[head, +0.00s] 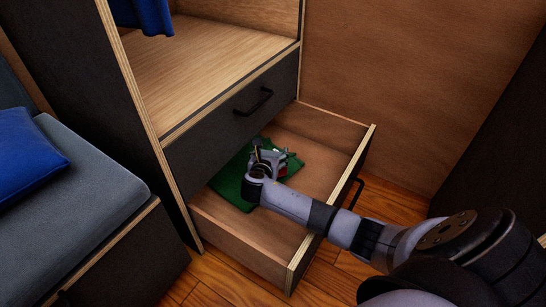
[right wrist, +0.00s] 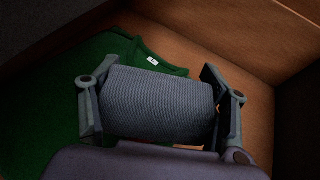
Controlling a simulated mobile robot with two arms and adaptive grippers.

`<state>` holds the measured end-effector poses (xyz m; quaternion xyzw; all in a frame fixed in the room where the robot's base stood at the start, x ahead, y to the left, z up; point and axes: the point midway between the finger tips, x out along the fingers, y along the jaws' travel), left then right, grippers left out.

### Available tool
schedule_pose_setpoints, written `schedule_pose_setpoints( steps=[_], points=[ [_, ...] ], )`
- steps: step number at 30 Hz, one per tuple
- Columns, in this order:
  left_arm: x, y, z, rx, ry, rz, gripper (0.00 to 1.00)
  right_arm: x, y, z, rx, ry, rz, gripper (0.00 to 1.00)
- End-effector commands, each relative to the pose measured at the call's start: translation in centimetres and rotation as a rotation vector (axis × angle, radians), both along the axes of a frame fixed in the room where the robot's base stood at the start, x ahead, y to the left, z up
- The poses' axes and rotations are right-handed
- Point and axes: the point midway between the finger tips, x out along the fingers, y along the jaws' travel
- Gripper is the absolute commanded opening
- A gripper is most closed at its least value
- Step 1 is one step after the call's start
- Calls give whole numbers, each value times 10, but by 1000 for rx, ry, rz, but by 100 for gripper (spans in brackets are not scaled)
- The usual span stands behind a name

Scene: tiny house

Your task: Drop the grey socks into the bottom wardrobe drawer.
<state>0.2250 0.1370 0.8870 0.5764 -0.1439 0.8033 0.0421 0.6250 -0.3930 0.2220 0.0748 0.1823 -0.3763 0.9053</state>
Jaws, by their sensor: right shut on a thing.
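The grey socks (right wrist: 158,106), a rolled knit bundle, sit between the two fingers of my right gripper (right wrist: 160,108), which is shut on them. The bottom wardrobe drawer (head: 330,120) is pulled open, and in the head view my right gripper (head: 272,160) is over its inside, above a folded green garment (head: 232,185). In the right wrist view the green garment (right wrist: 60,105) lies below and to the left of the socks. The socks are mostly hidden by the gripper in the head view. My left gripper is not in view.
A closed upper drawer (head: 225,115) with a black handle is above the open one. Blue cloth hangs in the wardrobe above. A bed with a blue pillow (head: 25,155) is at the left. Wooden floor (head: 395,205) shows to the right of the drawer, before a wall.

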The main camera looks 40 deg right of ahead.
Motion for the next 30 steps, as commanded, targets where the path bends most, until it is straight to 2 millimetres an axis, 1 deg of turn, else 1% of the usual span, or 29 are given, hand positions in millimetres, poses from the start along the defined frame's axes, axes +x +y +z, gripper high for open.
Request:
schedule_pose_setpoints(
  steps=[2, 10, 20, 21, 30],
  points=[
    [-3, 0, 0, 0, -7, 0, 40, 1, 2, -1, 1, -1, 1, 44],
    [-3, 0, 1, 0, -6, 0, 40, 0, 2, 0, 0, 0, 1, 44],
    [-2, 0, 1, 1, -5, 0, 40, 0, 2, -10, 0, 0, 2, 44],
    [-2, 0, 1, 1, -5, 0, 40, 1, 2, -10, 1, -1, 2, 72],
    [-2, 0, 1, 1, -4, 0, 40, 0, 2, -10, 0, 0, 1, 91]
  ],
)
